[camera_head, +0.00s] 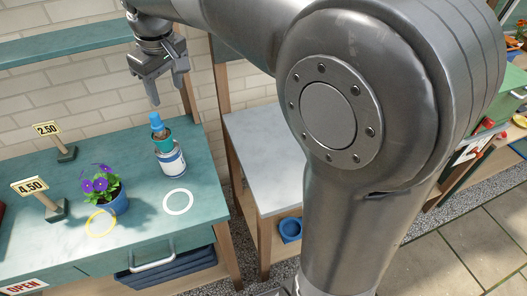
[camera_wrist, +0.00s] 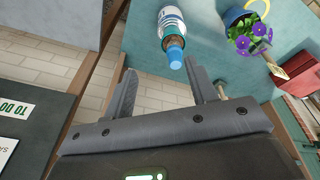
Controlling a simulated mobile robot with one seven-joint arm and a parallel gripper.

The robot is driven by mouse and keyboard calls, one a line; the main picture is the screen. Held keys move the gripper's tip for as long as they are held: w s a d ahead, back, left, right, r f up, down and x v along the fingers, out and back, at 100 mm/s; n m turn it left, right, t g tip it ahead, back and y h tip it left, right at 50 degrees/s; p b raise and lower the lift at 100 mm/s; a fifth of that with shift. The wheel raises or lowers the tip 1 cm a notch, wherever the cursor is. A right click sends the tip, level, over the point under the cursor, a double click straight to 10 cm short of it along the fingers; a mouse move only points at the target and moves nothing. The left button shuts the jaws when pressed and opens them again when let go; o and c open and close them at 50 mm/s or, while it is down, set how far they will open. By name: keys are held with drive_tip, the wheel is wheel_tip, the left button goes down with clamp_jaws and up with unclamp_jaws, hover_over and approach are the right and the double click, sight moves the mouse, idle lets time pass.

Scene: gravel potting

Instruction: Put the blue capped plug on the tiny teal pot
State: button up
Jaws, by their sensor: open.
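The blue capped plug (camera_head: 156,121) stands upright in the mouth of the tiny teal pot (camera_head: 164,146), with its brown lower part just showing below the cap. The pot sits on a white and blue tin (camera_head: 172,164) on the teal table. In the wrist view, the blue cap (camera_wrist: 175,50) is just beyond the fingertips, with the tin (camera_wrist: 171,18) behind it. My gripper (camera_head: 168,92) is open and empty, above the plug and apart from it. Its two fingers also show in the wrist view (camera_wrist: 163,75).
A purple-flowered blue pot (camera_head: 118,200) stands left of the tin, near a yellow ring (camera_head: 100,223) and a white ring (camera_head: 178,202). Price signs (camera_head: 56,142) stand farther left. A pale side table (camera_head: 262,150) is to the right. A shelf (camera_head: 70,46) runs along the wall.

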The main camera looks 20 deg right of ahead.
drive_tip(key=s+d+f+m+t, duration=0.1)
drive_tip(key=s+d+f+m, duration=0.2)
drive_tip(key=s+d, duration=0.5)
drive_tip(key=s+d+f+m+t, duration=0.2)
drive_tip(key=s+d+f+m, duration=0.2)
drive_tip(key=s+d, duration=0.4)
drive_tip(key=s, duration=0.6)
drive_tip(key=shift+m+t+h, duration=0.3)
drive_tip(key=shift+h, duration=0.1)
drive_tip(key=shift+r, duration=0.1)
